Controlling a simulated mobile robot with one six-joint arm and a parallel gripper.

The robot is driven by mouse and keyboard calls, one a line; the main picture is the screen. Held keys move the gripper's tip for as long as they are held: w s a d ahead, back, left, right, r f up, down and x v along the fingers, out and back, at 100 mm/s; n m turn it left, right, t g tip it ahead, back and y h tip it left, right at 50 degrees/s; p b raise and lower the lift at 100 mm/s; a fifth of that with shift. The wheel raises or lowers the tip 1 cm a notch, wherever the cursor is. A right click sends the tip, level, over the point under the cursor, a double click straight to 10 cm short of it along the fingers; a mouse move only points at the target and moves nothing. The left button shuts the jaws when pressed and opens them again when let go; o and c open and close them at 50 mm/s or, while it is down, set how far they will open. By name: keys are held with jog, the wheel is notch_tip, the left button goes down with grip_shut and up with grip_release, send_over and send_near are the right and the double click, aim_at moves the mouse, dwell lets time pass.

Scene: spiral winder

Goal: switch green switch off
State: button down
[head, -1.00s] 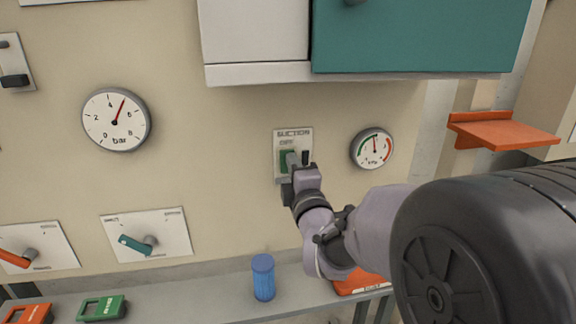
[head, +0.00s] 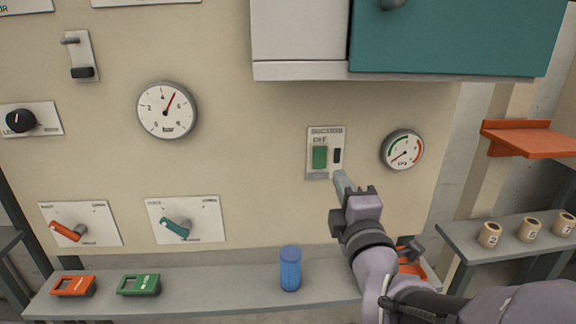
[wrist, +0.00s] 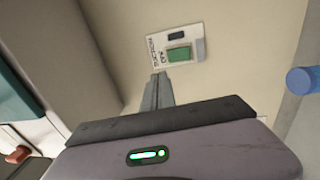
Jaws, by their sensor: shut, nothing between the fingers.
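The green switch (head: 320,157) sits on a small pale wall plate marked SUCTION, under the white and teal cabinet. A dark slot or lamp is to its right on the plate. In the wrist view the green switch (wrist: 179,54) shows on its plate beyond my fingertips. My gripper (head: 340,180) is shut and empty, just below and right of the switch, apparently a little clear of the plate. In the wrist view my closed fingers (wrist: 160,80) point toward the plate. The round kPa gauge (head: 402,150) right of the switch has its needle at the lower left.
A teal cabinet door (head: 450,38) overhangs above the switch. A grey shelf (head: 220,303) below holds a blue cylinder (head: 290,268) and red and green boxes. A bar gauge (head: 167,110) and lever plates are to the left. An orange shelf (head: 530,139) juts out at right.

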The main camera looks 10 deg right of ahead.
jog(key=s+a+f+m+g, duration=0.1)
jog(key=s+f+m+g, duration=0.3)
jog(key=s+m, duration=0.3)
jog(key=s+a+f+m+g+y+b, duration=0.1)
jog(key=s+a+f+m+g, duration=0.1)
jog(key=s+f+m+g, duration=0.3)
jog(key=s+a+f+m+g+y+b, duration=0.1)
jog(key=s+f+m+g, duration=0.3)
jog(key=s+m, duration=0.6)
notch_tip(320, 180, down, 3)
jog(key=s+a, duration=0.1)
jog(key=s, duration=0.1)
jog(key=shift+s+r+g, duration=0.15)
jog(key=shift+s+g, duration=0.15)
jog(key=shift+s, duration=0.05)
jog(key=shift+a, duration=0.1)
